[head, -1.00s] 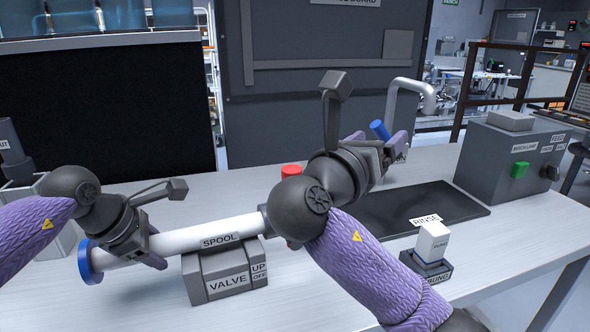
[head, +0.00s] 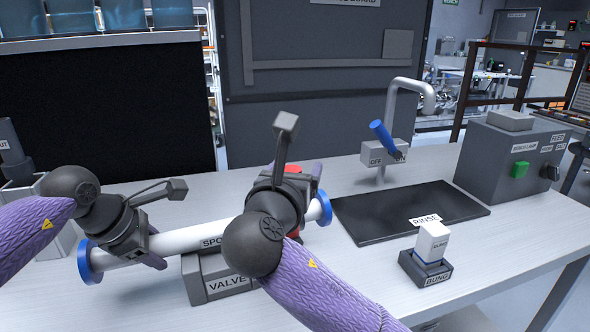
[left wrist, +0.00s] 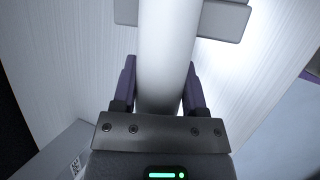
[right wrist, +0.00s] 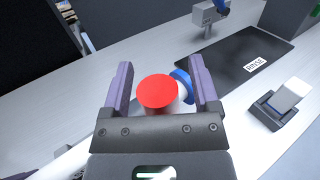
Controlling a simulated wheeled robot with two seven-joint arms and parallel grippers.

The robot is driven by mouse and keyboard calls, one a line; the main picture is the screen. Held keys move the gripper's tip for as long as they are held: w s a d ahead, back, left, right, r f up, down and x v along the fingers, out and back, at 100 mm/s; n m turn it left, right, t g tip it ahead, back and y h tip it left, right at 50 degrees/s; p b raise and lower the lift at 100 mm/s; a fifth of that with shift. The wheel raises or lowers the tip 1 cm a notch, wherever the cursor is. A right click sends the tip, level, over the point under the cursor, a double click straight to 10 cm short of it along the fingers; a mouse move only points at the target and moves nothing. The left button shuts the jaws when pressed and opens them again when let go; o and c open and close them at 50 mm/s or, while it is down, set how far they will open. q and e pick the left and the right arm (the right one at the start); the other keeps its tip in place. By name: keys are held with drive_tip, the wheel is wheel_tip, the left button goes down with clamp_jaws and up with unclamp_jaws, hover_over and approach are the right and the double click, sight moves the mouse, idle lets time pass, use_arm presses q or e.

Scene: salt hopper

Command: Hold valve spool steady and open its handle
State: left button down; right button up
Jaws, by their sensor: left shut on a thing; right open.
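The valve spool (head: 180,244) is a white tube with a blue flange at each end, lying across a grey block marked VALVE (head: 228,285). My left gripper (head: 150,247) is shut around the tube near its left flange; the left wrist view shows the tube (left wrist: 165,60) between the fingers. The red handle (head: 292,169) is near the spool's right end, mostly hidden behind my right gripper (head: 298,180) in the head view. In the right wrist view the round red top (right wrist: 157,92) sits between the open fingers, with gaps visible on both sides.
A tap with a blue lever (head: 382,138) stands behind a dark RINSE tray (head: 380,212). A white bung (head: 432,243) sits in a dark holder at the front right. A grey control box (head: 505,160) with a green button is further right.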

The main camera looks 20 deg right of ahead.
clamp_jaws()
idle(0.3)
idle(1.1)
